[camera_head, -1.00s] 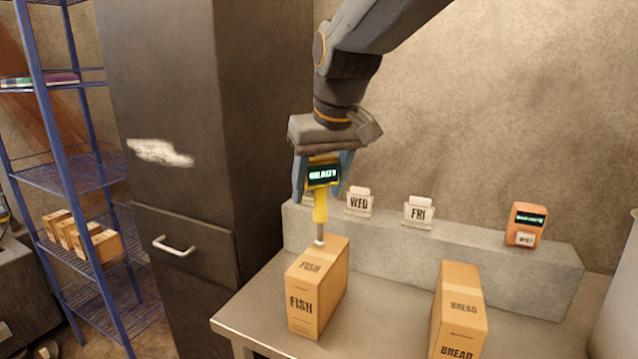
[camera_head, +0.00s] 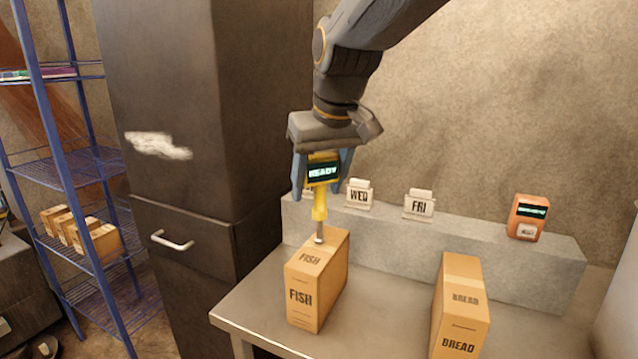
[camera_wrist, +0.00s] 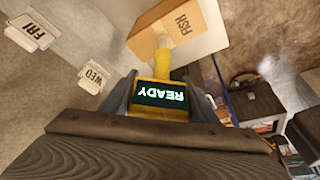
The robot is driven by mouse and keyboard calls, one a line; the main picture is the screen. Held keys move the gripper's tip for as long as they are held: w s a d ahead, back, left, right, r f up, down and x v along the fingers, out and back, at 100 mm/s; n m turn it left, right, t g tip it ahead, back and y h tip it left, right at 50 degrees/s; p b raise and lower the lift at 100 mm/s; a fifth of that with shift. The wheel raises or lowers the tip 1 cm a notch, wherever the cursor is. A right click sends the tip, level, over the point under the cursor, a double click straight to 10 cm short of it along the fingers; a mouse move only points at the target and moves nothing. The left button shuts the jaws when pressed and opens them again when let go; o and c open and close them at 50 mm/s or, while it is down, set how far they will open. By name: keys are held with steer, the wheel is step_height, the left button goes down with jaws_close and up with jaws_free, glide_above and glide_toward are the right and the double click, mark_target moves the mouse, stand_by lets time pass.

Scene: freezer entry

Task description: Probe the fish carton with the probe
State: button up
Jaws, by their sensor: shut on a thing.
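The yellow probe (camera_head: 320,204) has a dark screen reading READY and a metal tip pointing down. My gripper (camera_head: 322,180) is shut on the probe's head and holds it upright above the fish carton. The fish carton (camera_head: 312,296) is a brown box labelled FISH, standing on the metal table (camera_head: 385,325). The probe's tip is at the carton's top face; I cannot tell whether it touches or has gone in. In the wrist view the probe (camera_wrist: 163,92) reaches from my gripper (camera_wrist: 165,95) toward the fish carton (camera_wrist: 200,30), and its tip is partly hidden.
A bread carton (camera_head: 459,310) stands at the table's right. On the grey ledge (camera_head: 470,252) behind are a WED tag (camera_head: 359,195), a FRI tag (camera_head: 419,205) and an orange device (camera_head: 526,217). A dark cabinet (camera_head: 190,240) and blue shelves (camera_head: 62,170) are at left.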

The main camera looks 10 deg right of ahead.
mark_target(318, 154)
steer(key=shift+f, duration=0.55)
stand_by(2.2)
steer(key=shift+r, duration=0.1)
stand_by(0.5)
steer(key=shift+r+p, duration=3.15)
steer(key=shift+r, duration=0.75)
